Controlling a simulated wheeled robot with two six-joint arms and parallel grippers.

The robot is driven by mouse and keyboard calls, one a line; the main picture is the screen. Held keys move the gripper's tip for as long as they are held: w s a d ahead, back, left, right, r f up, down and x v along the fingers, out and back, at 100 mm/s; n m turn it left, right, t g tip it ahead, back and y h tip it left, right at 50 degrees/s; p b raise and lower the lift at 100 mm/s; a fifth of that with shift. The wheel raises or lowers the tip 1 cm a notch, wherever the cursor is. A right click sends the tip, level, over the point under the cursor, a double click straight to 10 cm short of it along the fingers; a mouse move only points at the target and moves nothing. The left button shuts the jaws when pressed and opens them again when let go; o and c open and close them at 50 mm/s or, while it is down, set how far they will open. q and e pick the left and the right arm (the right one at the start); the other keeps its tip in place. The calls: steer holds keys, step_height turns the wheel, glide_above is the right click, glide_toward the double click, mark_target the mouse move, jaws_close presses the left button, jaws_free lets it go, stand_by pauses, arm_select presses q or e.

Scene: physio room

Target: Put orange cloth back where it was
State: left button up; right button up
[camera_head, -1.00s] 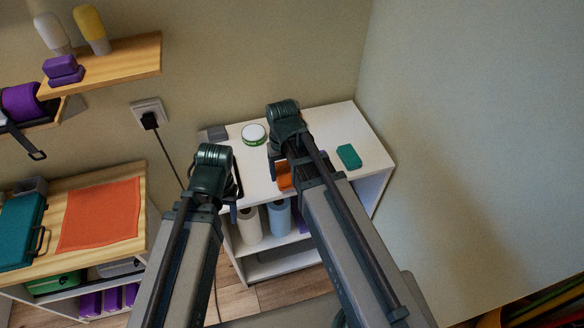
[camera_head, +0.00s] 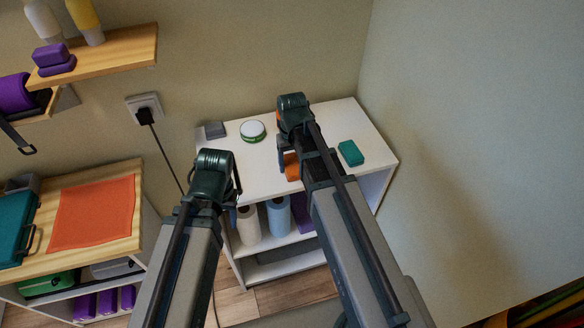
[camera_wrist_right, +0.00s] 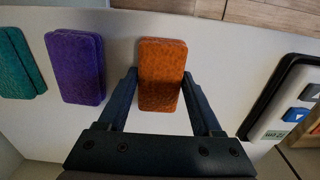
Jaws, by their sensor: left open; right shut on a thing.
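The orange cloth (camera_wrist_right: 161,75) is a small folded rectangle between the fingers of my right gripper (camera_wrist_right: 160,88), which is shut on it. In the head view, part of the orange cloth (camera_head: 292,167) shows beside my right arm, over the front part of the white shelf's top (camera_head: 262,180). I cannot tell whether it touches the top. My left gripper (camera_head: 232,203) is open and empty at the shelf's front left; its fingers are partly hidden.
A purple folded piece (camera_wrist_right: 76,67) and a teal one (camera_wrist_right: 20,64) lie in a row beside the orange cloth. A dark-framed device with buttons (camera_wrist_right: 291,97) lies on the other side. A white round tub (camera_head: 252,131) stands farther back. A flat orange sheet (camera_head: 92,213) lies on the wooden cabinet.

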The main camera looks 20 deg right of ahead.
mark_target(292, 164)
steer(key=shift+f, duration=0.15)
steer(key=o, duration=1.2)
step_height(292, 164, up, 13)
steer(key=p, duration=1.2)
steer(key=s+a+n, duration=0.1)
steer(key=s+a, duration=0.2)
steer(key=s, duration=0.1)
steer(key=s+a+n, duration=0.1)
steer(key=s+a, duration=0.3)
steer(key=s, duration=0.1)
steer(key=s+a+n+h, duration=0.1)
steer(key=s+a, duration=0.2)
steer(key=s, duration=0.2)
steer(key=shift+s+a+f, duration=0.1)
steer(key=shift+a+f, duration=0.1)
steer(key=shift+a, duration=0.05)
